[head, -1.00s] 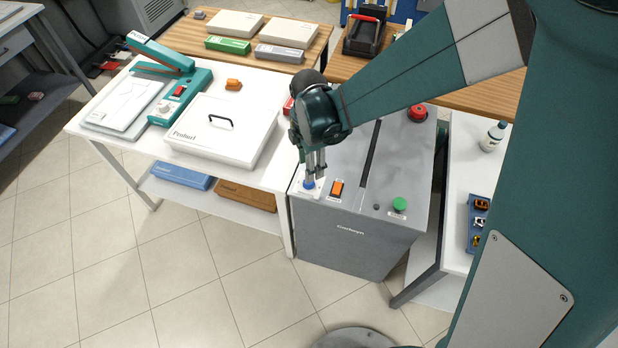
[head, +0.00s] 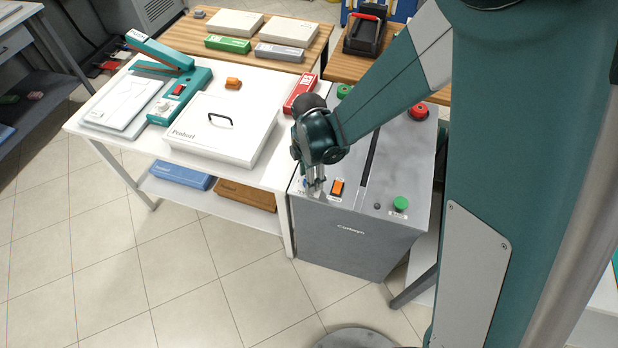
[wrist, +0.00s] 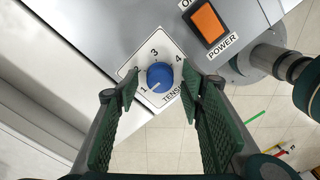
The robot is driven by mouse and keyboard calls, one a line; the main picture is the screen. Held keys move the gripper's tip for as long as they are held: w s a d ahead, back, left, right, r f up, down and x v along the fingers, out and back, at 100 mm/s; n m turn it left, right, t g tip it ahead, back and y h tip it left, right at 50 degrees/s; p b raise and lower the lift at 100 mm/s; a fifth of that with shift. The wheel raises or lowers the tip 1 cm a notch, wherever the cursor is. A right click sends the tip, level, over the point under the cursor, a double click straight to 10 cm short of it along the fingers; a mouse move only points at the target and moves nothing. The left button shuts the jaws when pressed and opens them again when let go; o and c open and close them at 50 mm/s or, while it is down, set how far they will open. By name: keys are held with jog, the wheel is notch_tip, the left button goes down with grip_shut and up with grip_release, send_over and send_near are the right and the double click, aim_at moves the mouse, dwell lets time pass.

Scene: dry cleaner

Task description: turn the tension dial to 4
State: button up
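The blue tension dial (wrist: 160,77) sits on a white scale plate marked 1 to 4 on the grey machine (head: 390,160). A small pale mark at the dial's lower left edge points toward the 1. My gripper (wrist: 161,92) is open, with a green ridged finger on each side of the dial in the wrist view. The fingers show clear gaps to the dial, and I cannot tell whether their tips are level with it. In the head view my gripper (head: 314,190) hangs over the machine's front left corner and mostly hides the dial.
An orange power switch (wrist: 208,24) lies close beside the dial. A green button (head: 400,204) and a red button (head: 418,111) are farther right on the machine. A white press (head: 215,130) stands on the table at left.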

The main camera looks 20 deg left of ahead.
jog(key=shift+f, duration=0.15)
jog(key=c, duration=0.9)
